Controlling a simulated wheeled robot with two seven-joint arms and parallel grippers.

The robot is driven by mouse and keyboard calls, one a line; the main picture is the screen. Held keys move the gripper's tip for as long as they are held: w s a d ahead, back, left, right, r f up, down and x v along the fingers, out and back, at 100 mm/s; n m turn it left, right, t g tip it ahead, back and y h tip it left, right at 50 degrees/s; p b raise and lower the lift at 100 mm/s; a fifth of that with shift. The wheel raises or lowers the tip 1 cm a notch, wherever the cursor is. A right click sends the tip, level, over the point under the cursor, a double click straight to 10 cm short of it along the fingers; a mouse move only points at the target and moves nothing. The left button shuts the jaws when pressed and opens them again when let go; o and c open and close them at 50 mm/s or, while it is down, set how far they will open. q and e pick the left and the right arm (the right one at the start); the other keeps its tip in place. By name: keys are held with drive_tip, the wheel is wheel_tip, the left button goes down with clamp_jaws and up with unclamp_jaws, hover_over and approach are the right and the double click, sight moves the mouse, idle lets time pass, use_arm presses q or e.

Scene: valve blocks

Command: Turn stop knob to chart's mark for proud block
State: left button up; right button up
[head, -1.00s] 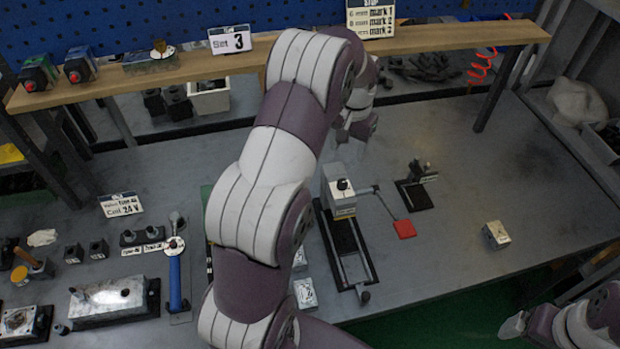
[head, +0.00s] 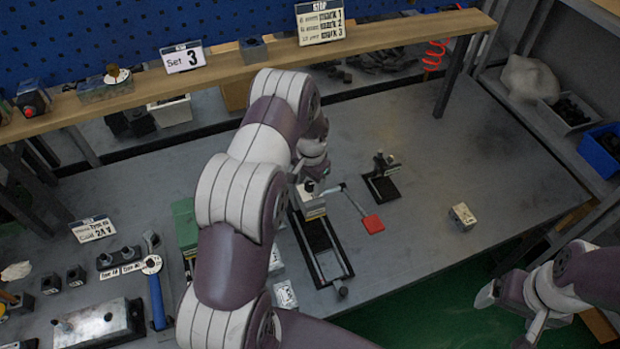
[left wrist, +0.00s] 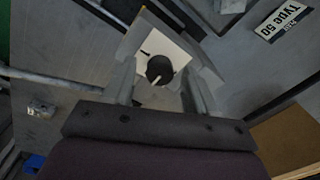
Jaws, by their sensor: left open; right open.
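The stop knob (left wrist: 160,69) is a black round knob with a white pointer line, on a pale-topped block (head: 313,208) at the far end of a dark rail fixture (head: 322,248). My left gripper (left wrist: 163,86) is open above it, its fingers either side of the knob in the left wrist view; I cannot tell whether they touch it. In the head view the knob is partly hidden by my left gripper. The STOP chart (head: 320,22) stands on the shelf, with lines for mark 1, mark 2 and mark 3. My right gripper (head: 508,317) is open and empty at lower right.
A lever with a red pad (head: 373,224) sticks out right of the fixture. A small black stand (head: 382,185) and a pale block (head: 462,216) stand further right. A "Set 3" card (head: 183,57) is on the shelf. The table's right part is mostly clear.

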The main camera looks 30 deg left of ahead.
use_arm(q)
drive_tip(key=shift+s, duration=0.15)
drive_tip(key=c, duration=1.1)
drive_tip(key=shift+o, duration=0.2)
drive_tip(key=n+b, duration=0.2)
drive_tip(key=n, duration=0.1)
drive_tip(key=shift+f+n+b, duration=0.1)
drive_tip(key=shift+n+b, duration=0.3)
drive_tip(key=n+b, duration=0.2)
drive_tip(key=n, duration=0.2)
drive_tip(key=shift+n, duration=0.3)
drive_tip(key=n+b, duration=0.1)
drive_tip(key=n, duration=0.3)
drive_tip(key=shift+b, duration=0.3)
drive_tip(key=shift+r+n+b, duration=0.2)
drive_tip(key=shift+n+b, duration=0.35)
drive_tip(key=shift+n, duration=2.25)
